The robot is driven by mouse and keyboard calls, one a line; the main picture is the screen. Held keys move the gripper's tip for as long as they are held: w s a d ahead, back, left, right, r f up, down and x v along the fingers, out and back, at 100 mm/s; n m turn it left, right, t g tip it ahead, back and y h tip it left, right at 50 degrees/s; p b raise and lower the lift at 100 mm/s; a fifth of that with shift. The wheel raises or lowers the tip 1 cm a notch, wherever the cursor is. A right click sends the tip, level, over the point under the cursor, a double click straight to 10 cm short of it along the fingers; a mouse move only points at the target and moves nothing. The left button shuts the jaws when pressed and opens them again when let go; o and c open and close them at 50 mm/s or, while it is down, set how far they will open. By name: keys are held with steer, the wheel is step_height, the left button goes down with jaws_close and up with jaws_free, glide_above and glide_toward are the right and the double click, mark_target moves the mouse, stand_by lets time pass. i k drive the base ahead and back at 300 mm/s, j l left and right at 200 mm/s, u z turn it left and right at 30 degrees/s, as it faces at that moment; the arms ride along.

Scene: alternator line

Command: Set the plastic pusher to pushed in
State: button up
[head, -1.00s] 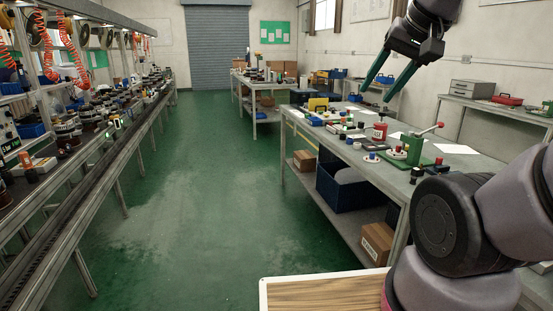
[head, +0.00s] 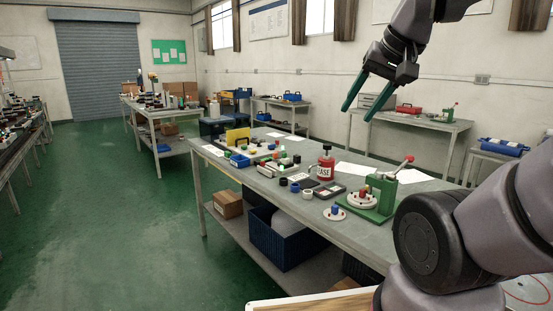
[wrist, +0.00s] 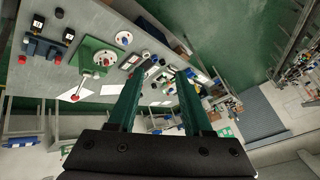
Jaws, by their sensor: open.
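I cannot tell for sure which small part is the plastic pusher. Candidates stand on the grey workbench (head: 420,188): a white disc with a blue knob (head: 336,212) and a green fixture (head: 378,200) with a red-tipped lever and a white round part on its base. The green fixture also shows in the wrist view (wrist: 97,54). My gripper (head: 357,114) is open and empty, high above the bench and apart from everything. In the wrist view its two green fingers (wrist: 160,72) stand apart with nothing between them.
A red can (head: 325,166) marked as grease, dark flat boxes (head: 329,190) and several small coloured parts crowd the bench's middle. The green floor (head: 110,230) to the left is clear.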

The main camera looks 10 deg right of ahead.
mark_target(275, 160)
steer(key=i+j+z, duration=0.25)
steer(key=i+j, duration=1.75)
steer(key=j, duration=0.1)
